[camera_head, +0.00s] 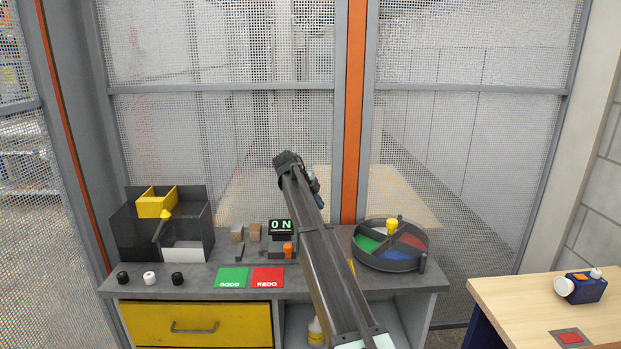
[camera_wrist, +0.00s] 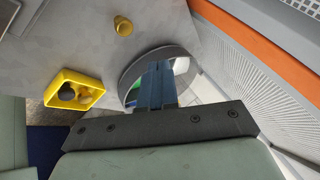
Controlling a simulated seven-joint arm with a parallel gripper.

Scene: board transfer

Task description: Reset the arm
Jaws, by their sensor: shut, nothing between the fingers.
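My arm rises from the bottom of the head view across the grey bench (camera_head: 330,280). My gripper (camera_head: 316,186) is above the bench, partly hidden behind my own arm. In the wrist view, the blue fingers of my gripper (camera_wrist: 158,68) are together with nothing between them. They point toward a round grey-rimmed tray (camera_wrist: 130,68) and overlap part of it in the picture. The gripper appears raised clear of the bench things.
The round divided tray (camera_head: 390,263) stands at the bench's right. A dark box (camera_head: 133,232) with a yellow bin (camera_head: 150,208) stands left. An "ON" display (camera_head: 281,227), green GOOD pad (camera_head: 232,278) and red REDO pad (camera_head: 267,278) lie between. A wooden table (camera_head: 510,305) holds a blue camera-like object (camera_head: 587,289).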

